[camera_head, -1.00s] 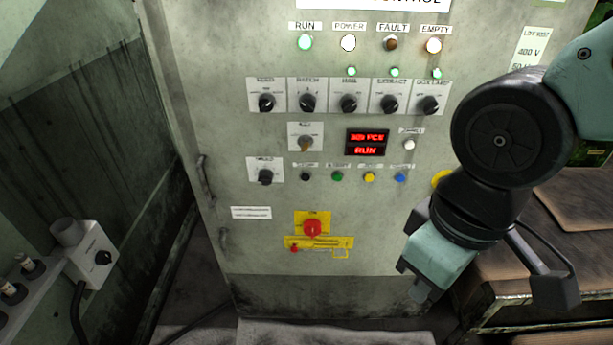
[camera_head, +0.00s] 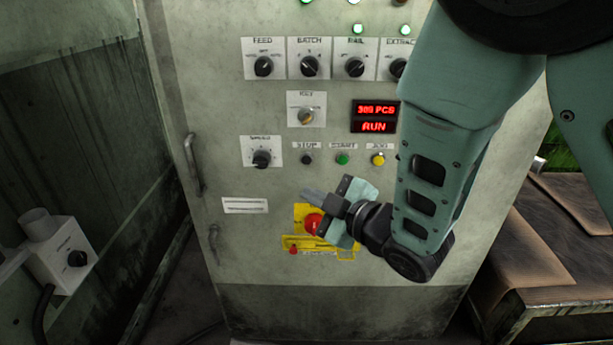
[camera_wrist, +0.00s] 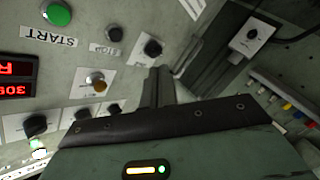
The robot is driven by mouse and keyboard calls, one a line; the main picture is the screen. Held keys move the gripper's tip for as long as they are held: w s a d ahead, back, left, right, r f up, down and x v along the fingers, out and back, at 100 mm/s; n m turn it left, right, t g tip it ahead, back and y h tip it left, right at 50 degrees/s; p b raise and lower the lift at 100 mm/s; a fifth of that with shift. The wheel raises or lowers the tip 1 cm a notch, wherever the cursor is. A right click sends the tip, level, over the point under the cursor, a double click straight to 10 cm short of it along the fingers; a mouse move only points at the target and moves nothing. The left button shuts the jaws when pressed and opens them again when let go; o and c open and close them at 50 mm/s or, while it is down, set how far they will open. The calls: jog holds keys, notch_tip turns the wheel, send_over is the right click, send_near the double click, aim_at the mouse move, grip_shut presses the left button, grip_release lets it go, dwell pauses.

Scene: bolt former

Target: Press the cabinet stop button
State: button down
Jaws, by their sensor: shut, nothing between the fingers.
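The small black stop button (camera_head: 307,160), under a STOP label, is on the cabinet front between the speed knob and the green start button. In the wrist view the stop button (camera_wrist: 115,34) shows upside down, left of the fingers and apart from them. My gripper (camera_head: 306,194) is shut and empty. Its tips point left, a little below the stop button in the head view, and above the red emergency button. The wrist view shows the closed fingers (camera_wrist: 160,72) near the speed knob (camera_wrist: 152,48). How far the tips are from the panel is hard to tell.
The green start button (camera_head: 342,160) and yellow button (camera_head: 378,159) sit right of stop. The speed knob (camera_head: 262,158) is left. The red emergency button (camera_head: 313,223) is partly behind my gripper. The display (camera_head: 375,117) reads RUN. A door handle (camera_head: 194,165) projects at left.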

aim_at(307, 159)
jog(key=shift+s+a+n+y, duration=0.1)
jog(key=shift+a+n+y, duration=0.25)
jog(key=shift+n+y, duration=0.35)
jog(key=shift+w+d, duration=0.15)
jog(key=shift+w, duration=4.25)
jog(key=shift+w, duration=0.85)
jog(key=shift+s, duration=0.85)
jog(key=shift+s, duration=0.1)
